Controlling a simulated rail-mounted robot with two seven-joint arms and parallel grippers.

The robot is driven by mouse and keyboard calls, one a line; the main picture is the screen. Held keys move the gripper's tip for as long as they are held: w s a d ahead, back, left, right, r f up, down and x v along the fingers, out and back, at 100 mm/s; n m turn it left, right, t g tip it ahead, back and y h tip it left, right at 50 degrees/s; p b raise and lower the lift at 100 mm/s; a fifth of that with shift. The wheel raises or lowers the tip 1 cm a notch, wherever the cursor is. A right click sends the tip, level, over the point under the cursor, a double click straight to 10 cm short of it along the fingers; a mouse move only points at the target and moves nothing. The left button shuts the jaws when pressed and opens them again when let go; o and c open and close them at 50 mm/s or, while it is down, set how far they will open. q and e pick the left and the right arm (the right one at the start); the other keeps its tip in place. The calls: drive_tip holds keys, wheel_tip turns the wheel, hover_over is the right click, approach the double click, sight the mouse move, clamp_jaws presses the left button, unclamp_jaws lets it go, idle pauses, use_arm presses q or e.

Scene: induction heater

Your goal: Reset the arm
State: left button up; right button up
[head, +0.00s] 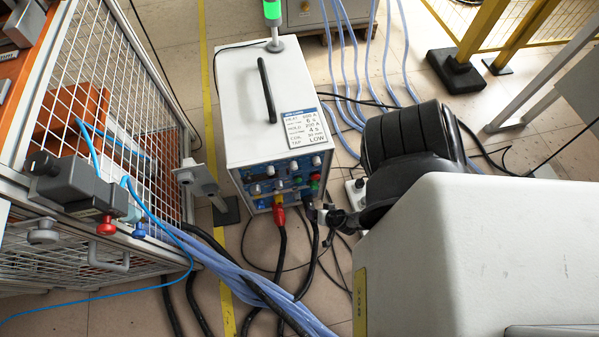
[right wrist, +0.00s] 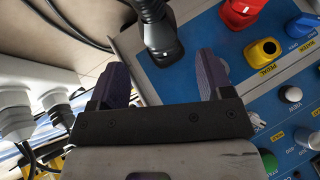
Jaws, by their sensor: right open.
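The induction heater (head: 235,90) is a white box on the floor with a black top handle (head: 267,90), a label plate and a blue front panel (head: 287,180). A red plug (head: 279,200) and a black plug (head: 309,200) with black cables sit in the panel's lower part. My right gripper (head: 334,215) is in front of the panel's right side, partly hidden by my own arm. In the right wrist view the gripper (right wrist: 163,80) is open, with nothing between its fingers. A black plug (right wrist: 158,30) and a blue panel (right wrist: 210,60) lie beyond the fingers. My left gripper is not in view.
A white mesh cage (head: 110,70) with a grey switch box (head: 85,185) stands at left. Bundled blue-grey hoses (head: 245,285) and black cables cross the floor. A green beacon (head: 272,10) tops the heater. Yellow posts (head: 485,30) stand at upper right. White plugs (right wrist: 15,110) show at the wrist view's left.

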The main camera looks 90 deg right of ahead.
drive_tip(key=s+d+r+n+g+h+p, duration=0.1)
drive_tip(key=s+r+n+g+h+p, duration=0.2)
drive_tip(key=s+r+n, duration=0.6)
drive_tip(key=w+a+r+n+y+p, duration=0.3)
drive_tip(key=w+a+r+p, duration=0.3)
drive_tip(key=r, duration=0.8)
drive_tip(key=w+a+r+n+y+p, duration=0.25)
drive_tip(key=w+a+r+p, duration=0.3)
drive_tip(key=r, duration=0.85)
drive_tip(key=w+a+r+n+y+p, duration=0.3)
drive_tip(key=w+a+r+p, duration=0.3)
drive_tip(key=r, duration=0.8)
drive_tip(key=w+r+p, duration=0.3)
drive_tip(key=r+p, duration=4.6)
drive_tip(key=r, duration=0.2)
drive_tip(key=shift+r+p, duration=0.35)
drive_tip(key=shift+p, duration=0.05)
